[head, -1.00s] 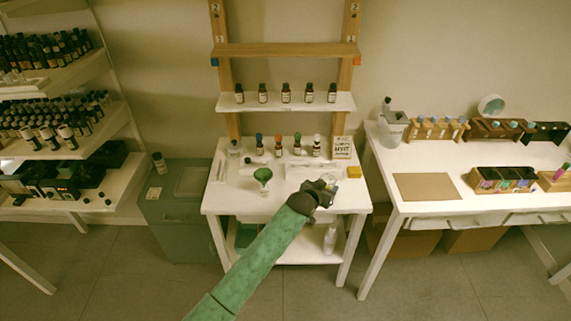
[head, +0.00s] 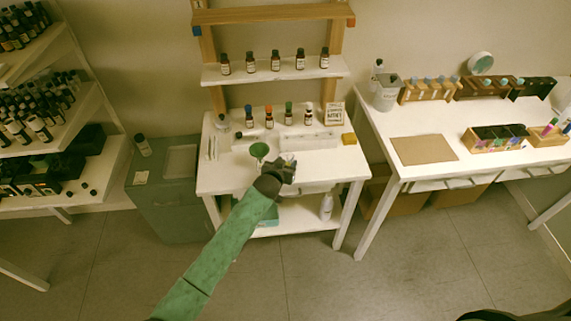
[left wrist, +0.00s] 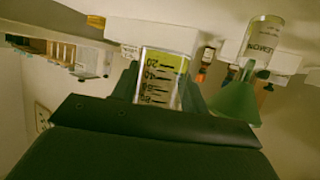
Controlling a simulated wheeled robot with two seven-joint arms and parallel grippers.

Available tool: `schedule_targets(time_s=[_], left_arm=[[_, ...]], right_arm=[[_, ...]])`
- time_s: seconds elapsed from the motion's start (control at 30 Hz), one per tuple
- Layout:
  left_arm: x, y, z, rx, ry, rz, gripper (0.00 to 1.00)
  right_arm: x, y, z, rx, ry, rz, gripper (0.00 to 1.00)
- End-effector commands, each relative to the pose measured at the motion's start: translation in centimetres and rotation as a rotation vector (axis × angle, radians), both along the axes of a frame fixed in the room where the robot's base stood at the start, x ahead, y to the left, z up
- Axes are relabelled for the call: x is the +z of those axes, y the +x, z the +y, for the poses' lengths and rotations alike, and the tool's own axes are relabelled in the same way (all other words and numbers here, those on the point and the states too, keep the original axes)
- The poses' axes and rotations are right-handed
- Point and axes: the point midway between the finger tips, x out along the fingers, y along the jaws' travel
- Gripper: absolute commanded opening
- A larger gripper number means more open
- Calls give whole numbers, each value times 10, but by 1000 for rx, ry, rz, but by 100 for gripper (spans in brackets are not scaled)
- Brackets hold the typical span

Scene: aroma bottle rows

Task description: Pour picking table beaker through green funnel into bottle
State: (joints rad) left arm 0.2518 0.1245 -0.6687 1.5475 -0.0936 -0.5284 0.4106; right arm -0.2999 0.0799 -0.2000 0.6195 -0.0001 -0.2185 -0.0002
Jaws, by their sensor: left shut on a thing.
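The green funnel (head: 259,150) stands on the white picking table (head: 212,182), and its bottle is mostly hidden in the head view. In the upside-down left wrist view, the funnel (left wrist: 237,100) has its spout at the mouth of a bottle labelled LEMON (left wrist: 264,38). My left gripper (head: 284,166) is just right of and in front of the funnel. It is shut on a clear graduated beaker (left wrist: 158,85) holding yellow-green liquid, roughly upright and apart from the funnel. The beaker is hard to make out in the head view. My right gripper is not seen.
Several capped bottles (head: 269,118) line the table's back, with a white tray (head: 310,141), a sign (head: 334,113) and a yellow block (head: 348,139). A shelf (head: 270,69) with more bottles is above. A second table (head: 440,178) stands at right.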

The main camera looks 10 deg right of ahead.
Motion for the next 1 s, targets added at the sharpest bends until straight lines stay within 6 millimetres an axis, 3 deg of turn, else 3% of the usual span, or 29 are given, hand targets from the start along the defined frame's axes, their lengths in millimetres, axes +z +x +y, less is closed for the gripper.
schedule_targets(time_s=[1.0], left_arm=[[12, 13, 18, 0, -266, 180, 21]], right_arm=[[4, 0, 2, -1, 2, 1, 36]])
